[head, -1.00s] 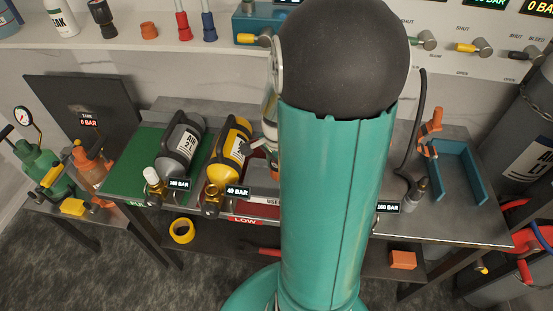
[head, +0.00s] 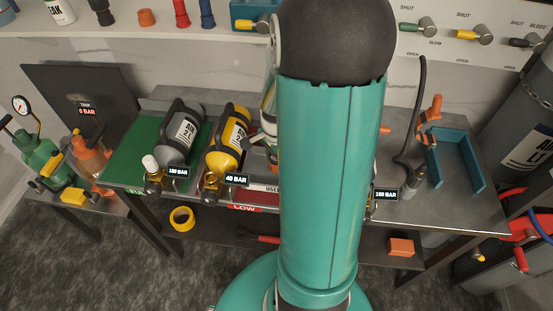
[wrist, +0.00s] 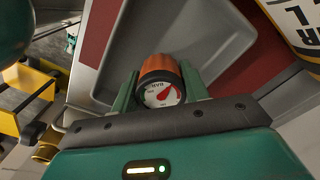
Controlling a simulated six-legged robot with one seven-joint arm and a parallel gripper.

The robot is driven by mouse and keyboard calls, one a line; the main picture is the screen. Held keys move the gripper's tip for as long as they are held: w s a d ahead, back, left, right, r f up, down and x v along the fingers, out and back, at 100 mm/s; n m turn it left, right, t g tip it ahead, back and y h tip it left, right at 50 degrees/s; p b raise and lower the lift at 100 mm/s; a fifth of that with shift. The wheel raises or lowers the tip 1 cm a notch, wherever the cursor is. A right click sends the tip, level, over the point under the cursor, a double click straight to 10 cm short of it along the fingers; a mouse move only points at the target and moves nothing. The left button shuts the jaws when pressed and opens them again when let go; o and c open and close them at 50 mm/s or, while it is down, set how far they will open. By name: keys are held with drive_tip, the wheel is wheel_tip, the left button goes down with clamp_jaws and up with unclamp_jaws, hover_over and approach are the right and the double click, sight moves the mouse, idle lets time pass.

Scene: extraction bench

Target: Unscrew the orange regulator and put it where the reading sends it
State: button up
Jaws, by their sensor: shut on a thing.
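In the wrist view my gripper (wrist: 160,92) is shut on the orange regulator (wrist: 158,68), with a finger on each side. The regulator's round white dial with a red sector (wrist: 161,94) faces the camera; I cannot read the needle surely. The regulator is over a grey tray (wrist: 228,42) on a red surface (wrist: 262,15); I cannot tell its height. In the head view my arm hides most of the gripper. The yellow cylinder (head: 228,138) has a 40 BAR tag (head: 236,179). The grey cylinder (head: 180,135) lies on the green area (head: 129,168).
A LOW label (head: 245,209) marks the bench front. A blue open holder (head: 479,170) and a black hose (head: 412,140) are on the right. An orange block (head: 401,247) and yellow ring (head: 181,217) are on the lower shelf. A side table at left holds green and orange bottles.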

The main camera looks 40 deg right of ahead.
drive_tip(key=shift+f, duration=0.2)
drive_tip(key=o, duration=1.2)
drive_tip(key=shift+o, duration=0.2)
drive_tip(key=shift+r, duration=0.1)
wheel_tip(320, 180, up, 14)
drive_tip(key=s+a+r+n+t, duration=0.2)
drive_tip(key=a+r+n, duration=0.3)
drive_tip(key=a+n, duration=0.4)
drive_tip(key=s+a+r+n+t, duration=0.2)
drive_tip(key=a+r+n, duration=0.3)
drive_tip(key=a+n, duration=0.5)
drive_tip(key=a+t, duration=0.1)
drive_tip(key=a, duration=0.2)
drive_tip(key=shift+s+a+t, duration=0.3)
drive_tip(key=shift+a, duration=0.05)
